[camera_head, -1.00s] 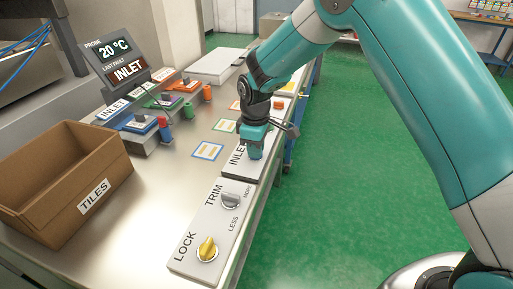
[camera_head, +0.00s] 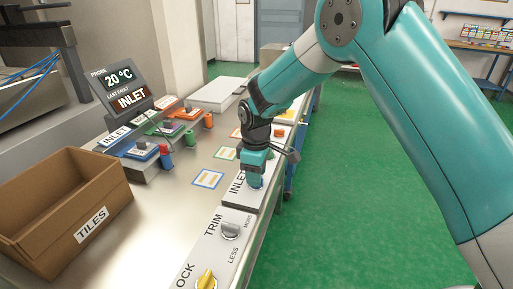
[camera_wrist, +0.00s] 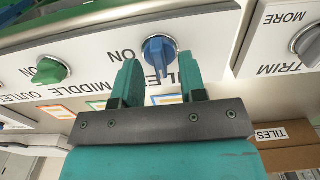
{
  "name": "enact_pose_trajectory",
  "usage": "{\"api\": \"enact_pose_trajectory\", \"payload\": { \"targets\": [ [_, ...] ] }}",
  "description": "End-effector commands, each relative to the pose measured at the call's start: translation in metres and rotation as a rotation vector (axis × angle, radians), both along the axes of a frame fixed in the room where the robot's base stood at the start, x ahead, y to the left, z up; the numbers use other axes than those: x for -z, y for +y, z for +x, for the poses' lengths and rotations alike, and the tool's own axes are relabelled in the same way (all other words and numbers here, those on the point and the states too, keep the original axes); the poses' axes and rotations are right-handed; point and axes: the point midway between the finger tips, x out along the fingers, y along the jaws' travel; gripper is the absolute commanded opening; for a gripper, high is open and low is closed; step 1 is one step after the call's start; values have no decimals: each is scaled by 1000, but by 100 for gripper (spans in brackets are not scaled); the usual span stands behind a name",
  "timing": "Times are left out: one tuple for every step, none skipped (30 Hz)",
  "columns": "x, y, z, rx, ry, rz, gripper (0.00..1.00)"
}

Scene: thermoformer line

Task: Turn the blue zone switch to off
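The blue zone switch (camera_wrist: 160,50) is a blue knob on a white panel in the wrist view, which shows the panel upside down. An "ON" label is printed to its left in that view. My gripper (camera_wrist: 160,76) is open, its two teal fingers apart, one on each side of the knob's handle in the picture. No finger visibly touches it. In the head view my gripper (camera_head: 255,176) points down at the INLET panel, with a bit of the blue knob (camera_head: 255,184) showing under the fingers. The "INLET" lettering is partly hidden by a finger in the wrist view.
A green knob (camera_wrist: 50,70) sits left in the wrist view. The silver TRIM knob (camera_head: 231,230) and yellow LOCK knob (camera_head: 206,279) are nearer on the bench. The cardboard TILES box (camera_head: 66,212) stands left. A display (camera_head: 124,88) reads INLET under LAST FAULT.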

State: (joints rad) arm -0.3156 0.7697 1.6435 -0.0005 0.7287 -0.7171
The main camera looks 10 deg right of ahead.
Motion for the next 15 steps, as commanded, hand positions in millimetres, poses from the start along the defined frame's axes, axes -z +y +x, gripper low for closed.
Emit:
{"api": "enact_pose_trajectory", "payload": {
  "targets": [
    [-8, 0, 1, 0, -5, 1, 38],
    [-14, 0, 1, 0, -7, 2, 38],
    [-23, 1, 1, 0, -7, 3, 38],
    [-30, 1, 1, 0, -7, 3, 38],
    [-38, 1, 1, 0, -8, 2, 38],
    [-48, 1, 1, -1, -8, 2, 38],
    [-56, 1, 1, -1, -7, 3, 38],
    [-64, 1, 1, -1, -9, 3, 38],
    [-74, 1, 1, -1, -7, 3, 38],
    [-83, 1, 0, -1, -7, 3, 38],
    [-90, 1, 0, -1, -7, 3, 38],
    [-100, 1, 0, -1, -7, 3, 38],
    [-107, 1, 0, -1, -7, 3, 38],
    [-114, 1, 0, -2, -6, 2, 38],
    [-123, 1, 0, -2, -6, 2, 38]
  ]
}}
